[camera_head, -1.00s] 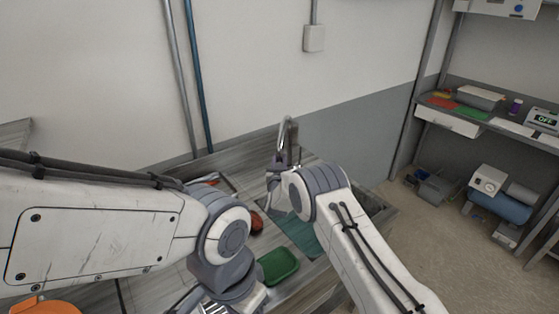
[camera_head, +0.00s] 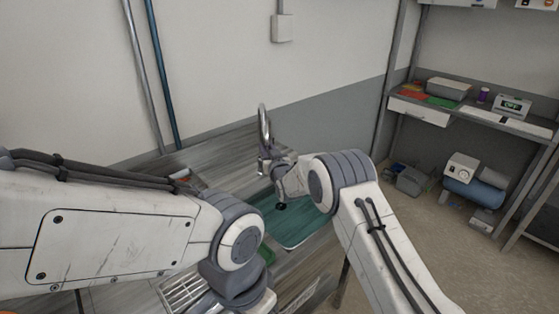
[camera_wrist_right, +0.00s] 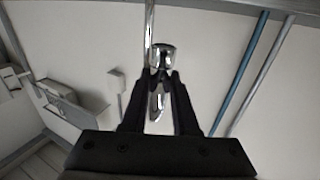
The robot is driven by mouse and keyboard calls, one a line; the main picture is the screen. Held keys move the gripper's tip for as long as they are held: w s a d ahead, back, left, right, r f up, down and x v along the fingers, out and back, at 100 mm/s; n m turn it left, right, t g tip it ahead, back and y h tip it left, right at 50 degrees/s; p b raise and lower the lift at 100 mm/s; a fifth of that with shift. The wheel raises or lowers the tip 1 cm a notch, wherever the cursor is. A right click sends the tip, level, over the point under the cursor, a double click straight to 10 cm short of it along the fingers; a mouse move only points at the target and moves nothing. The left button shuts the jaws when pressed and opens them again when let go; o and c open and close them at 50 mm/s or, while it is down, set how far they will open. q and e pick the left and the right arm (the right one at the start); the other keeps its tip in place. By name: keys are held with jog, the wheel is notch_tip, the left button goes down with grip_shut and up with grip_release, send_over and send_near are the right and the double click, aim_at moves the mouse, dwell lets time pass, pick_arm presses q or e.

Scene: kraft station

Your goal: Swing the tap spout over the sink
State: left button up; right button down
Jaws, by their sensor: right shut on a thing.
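The chrome tap (camera_head: 264,122) rises at the back of the counter, with its curved spout at the top. My right gripper (camera_head: 264,166) is at the lower end of the spout, above the back left side of the sink. In the right wrist view the gripper (camera_wrist_right: 160,85) is shut on the shiny spout end (camera_wrist_right: 162,55), which shows between its two dark fingers. The teal sink (camera_head: 305,232) lies below and to the right, partly hidden by my right arm. My left arm crosses the lower left; its gripper is out of sight.
A metal rack (camera_head: 184,290) lies on the counter at the front left. A grey wooden-looking counter surface (camera_head: 215,152) runs along the wall. A shelf (camera_head: 470,118) with boxes and devices stands at the right, with open floor before it.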

jog(key=w+d+b, duration=0.5)
jog(key=d+b, duration=0.2)
jog(key=d, duration=0.2)
jog(key=shift+d, duration=0.4)
jog(key=shift+w, duration=0.15)
jog(key=c, duration=0.7)
grip_release()
jog(key=b+v, duration=0.4)
jog(key=v, duration=0.6)
jog(key=shift+s, duration=0.3)
